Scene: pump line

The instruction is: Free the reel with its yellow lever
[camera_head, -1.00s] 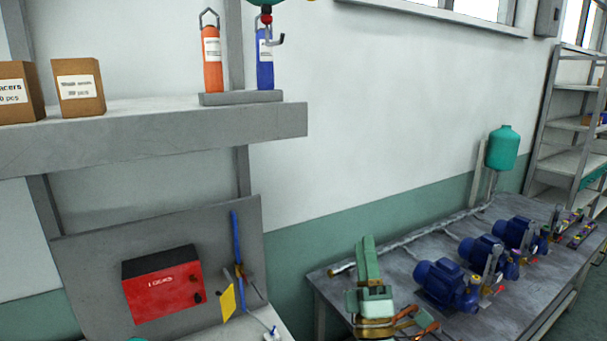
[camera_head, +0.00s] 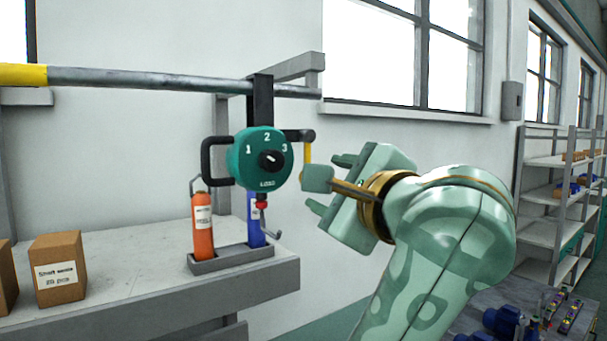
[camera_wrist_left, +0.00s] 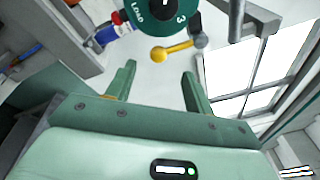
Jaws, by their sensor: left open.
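The reel (camera_head: 255,160) is a round teal body marked 1, 2, 3 and LOAD, with a black knob and a black side handle. It hangs from a grey rail; a hook hangs below it. The yellow lever (camera_head: 308,153) hangs from a dark arm on its right side, its lower end hidden. In the left wrist view the lever (camera_wrist_left: 172,50) shows whole, with a rounded end, beside the reel (camera_wrist_left: 162,14). My left gripper (camera_head: 330,184) is open and empty, right of the lever. In the wrist view its fingers (camera_wrist_left: 158,85) point towards the lever, apart from it. My right gripper is out of view.
The rail (camera_head: 180,82) runs above the reel. Below, a shelf (camera_head: 150,300) holds an orange bottle (camera_head: 203,228) and a blue one (camera_head: 255,222) in a grey holder, plus cardboard boxes (camera_head: 58,268). Blue pumps (camera_head: 500,321) stand on a bench at lower right.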

